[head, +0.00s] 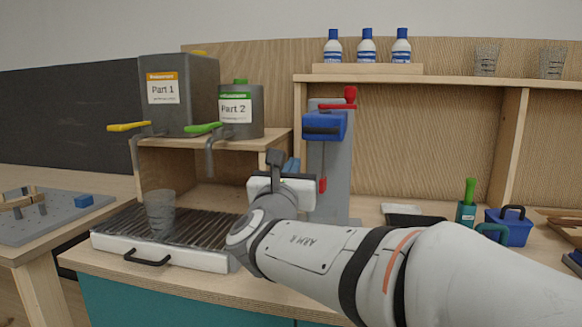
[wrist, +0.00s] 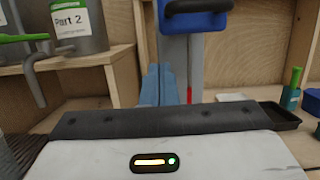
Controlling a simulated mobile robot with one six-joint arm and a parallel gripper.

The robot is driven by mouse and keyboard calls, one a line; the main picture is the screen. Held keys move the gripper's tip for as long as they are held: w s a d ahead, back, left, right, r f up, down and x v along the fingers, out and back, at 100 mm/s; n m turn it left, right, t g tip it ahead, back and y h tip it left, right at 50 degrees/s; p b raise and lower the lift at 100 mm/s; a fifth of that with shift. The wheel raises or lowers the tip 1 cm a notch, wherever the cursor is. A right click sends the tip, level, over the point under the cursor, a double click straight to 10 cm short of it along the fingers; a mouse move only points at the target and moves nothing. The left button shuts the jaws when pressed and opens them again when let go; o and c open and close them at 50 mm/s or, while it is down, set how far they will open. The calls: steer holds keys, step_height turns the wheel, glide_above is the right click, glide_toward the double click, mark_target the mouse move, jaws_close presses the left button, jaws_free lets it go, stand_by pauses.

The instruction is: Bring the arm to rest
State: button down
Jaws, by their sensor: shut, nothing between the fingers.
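My arm (head: 320,250) reaches in from the lower right of the head view, across the counter. My gripper (head: 291,166) points away from the camera, near the grey stand with the blue head. In the wrist view its blue fingers (wrist: 157,82) are together, with nothing between them. The grey stand (head: 330,180) with its blue head (head: 325,126) and red lever is just beyond the gripper, and it also shows in the wrist view (wrist: 195,50). I cannot tell the exact gap between them.
A clear cup (head: 160,212) stands on the ribbed drip tray (head: 195,235). Part 1 (head: 180,100) and Part 2 (head: 242,110) containers sit on the wooden shelf above. A green-necked bottle (head: 467,208) and blue box (head: 510,228) stand at the right.

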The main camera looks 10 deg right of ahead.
steer(key=shift+d, duration=0.15)
steer(key=s+d+f+m+g+h+p, duration=0.1)
steer(key=s+d+f+m+g+p, duration=0.3)
steer(key=s+d+m+g+p, duration=0.25)
steer(key=s+d+f+m+g+h+p, duration=0.1)
steer(key=s+d+f+m+g+p, duration=0.3)
steer(key=d+m, duration=0.5)
steer(key=s+a+f+m+g+y+p, duration=0.1)
steer(key=s+a+m+g+y+p, duration=0.2)
steer(key=m, duration=0.5)
steer(key=s+a+f+m+g+y+p, duration=0.1)
steer(key=s+a+m+g+y+p, duration=0.2)
steer(key=s+m+p, duration=0.5)
steer(key=s+a+m+y, duration=0.1)
steer(key=s+y, duration=0.1)
steer(key=shift+s+y, duration=0.3)
steer(key=shift+y, duration=0.1)
